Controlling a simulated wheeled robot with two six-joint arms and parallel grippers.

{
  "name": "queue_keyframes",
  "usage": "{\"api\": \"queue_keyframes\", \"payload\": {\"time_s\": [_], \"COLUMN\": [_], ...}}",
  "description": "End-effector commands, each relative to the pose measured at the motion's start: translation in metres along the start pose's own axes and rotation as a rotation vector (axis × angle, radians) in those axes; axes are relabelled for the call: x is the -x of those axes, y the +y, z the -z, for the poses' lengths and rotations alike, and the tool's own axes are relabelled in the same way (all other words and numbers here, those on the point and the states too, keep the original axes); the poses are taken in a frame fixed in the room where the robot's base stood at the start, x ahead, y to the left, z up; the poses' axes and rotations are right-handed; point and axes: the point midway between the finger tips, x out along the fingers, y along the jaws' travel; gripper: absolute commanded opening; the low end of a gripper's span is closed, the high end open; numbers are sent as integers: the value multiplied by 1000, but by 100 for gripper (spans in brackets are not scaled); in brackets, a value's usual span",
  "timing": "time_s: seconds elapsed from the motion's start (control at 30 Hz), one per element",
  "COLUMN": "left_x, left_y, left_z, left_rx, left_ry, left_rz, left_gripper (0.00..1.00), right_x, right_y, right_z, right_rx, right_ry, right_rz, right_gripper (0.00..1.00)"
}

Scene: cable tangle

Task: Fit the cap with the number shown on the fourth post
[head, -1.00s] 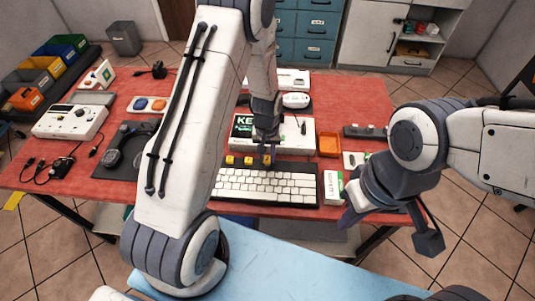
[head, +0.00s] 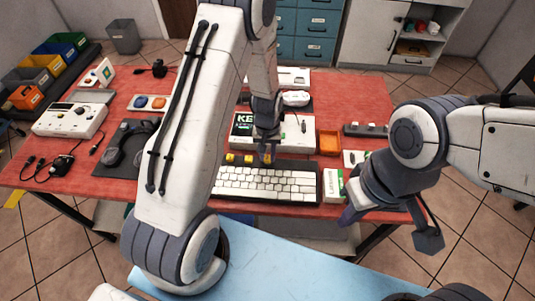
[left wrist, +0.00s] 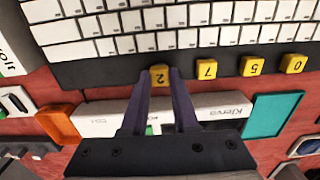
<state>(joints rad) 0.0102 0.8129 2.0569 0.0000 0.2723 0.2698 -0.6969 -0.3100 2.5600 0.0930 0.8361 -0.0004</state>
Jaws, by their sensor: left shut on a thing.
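My left gripper (head: 267,155) is shut on a yellow cap marked 2, behind the keyboard; the left wrist view shows this cap (left wrist: 160,74) between the fingertips. Whether it is lifted is unclear. Yellow caps marked 7 (left wrist: 206,69), 5 (left wrist: 252,66) and 0 (left wrist: 293,64) stand in a row beside it. Two of these caps show in the head view, one (head: 248,159) nearest my gripper. A dark bar (head: 365,130) with several small light knobs lies at the right; I cannot tell if they are the posts. My right gripper (head: 349,214) hangs by the table's front edge, its jaws unclear.
The keyboard (head: 265,184) lies in front of the caps. A white box with dark and green print (head: 243,127) stands behind them. An orange tray (head: 329,142) and a white-green carton (head: 333,187) are to the right. My left arm hides part of the table.

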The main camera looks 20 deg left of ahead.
Motion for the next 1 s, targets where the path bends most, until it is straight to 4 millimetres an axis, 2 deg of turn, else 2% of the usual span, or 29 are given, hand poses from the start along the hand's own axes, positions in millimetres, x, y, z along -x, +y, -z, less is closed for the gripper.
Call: {"api": "queue_keyframes", "payload": {"time_s": [1.0], "left_x": [-6], "left_y": [0], "left_z": [0], "left_rx": [0], "left_ry": [0], "left_rz": [0], "left_gripper": [0], "right_x": [-3], "right_y": [0], "right_z": [0], "right_rx": [0], "right_ry": [0], "right_rz": [0], "right_gripper": [0]}}
